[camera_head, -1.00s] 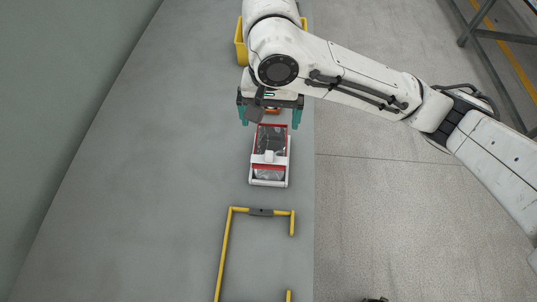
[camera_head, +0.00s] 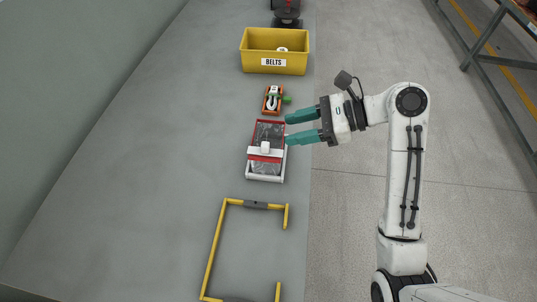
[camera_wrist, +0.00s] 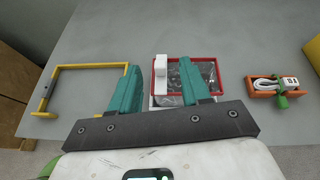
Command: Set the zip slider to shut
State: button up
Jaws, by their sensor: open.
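The zip slider (camera_head: 265,149) is a white block on a red bar across a clear pouch (camera_head: 267,165). The pouch lies in a red and white frame (camera_head: 265,179) on the grey bench. In the wrist view the white slider (camera_wrist: 161,68) stands at the left end of the red-edged frame (camera_wrist: 210,61), between my fingertips as seen there. My gripper (camera_head: 287,129) is open and empty, with teal fingers pointing left, at the right side of the frame. Its fingers partly cover the frame in the wrist view. Whether they touch it I cannot tell.
A yellow bin (camera_head: 247,61) marked BELTS stands behind. A small orange tray (camera_head: 267,109) with a white item and a green part sits just beyond the frame. A yellow bracket (camera_head: 216,245) lies in front. The left of the bench (camera_head: 130,170) is clear.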

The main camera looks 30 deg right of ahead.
aim_at(265, 144)
jog(key=w+a+f, duration=0.1)
jog(key=a+f, duration=0.1)
jog(key=w+a+f+m, duration=0.1)
jog(key=a+f, duration=0.1)
jog(key=w+a+f+m, duration=0.1)
jog(key=a+f, duration=0.1)
jog(key=shift+w+a+f+t, duration=0.1)
jog(key=shift+w+f+t, duration=0.15)
jog(key=shift+w+t, duration=0.15)
dwell(0.3)
jog(key=shift+s, duration=0.1)
grip_shut()
dwell(0.4)
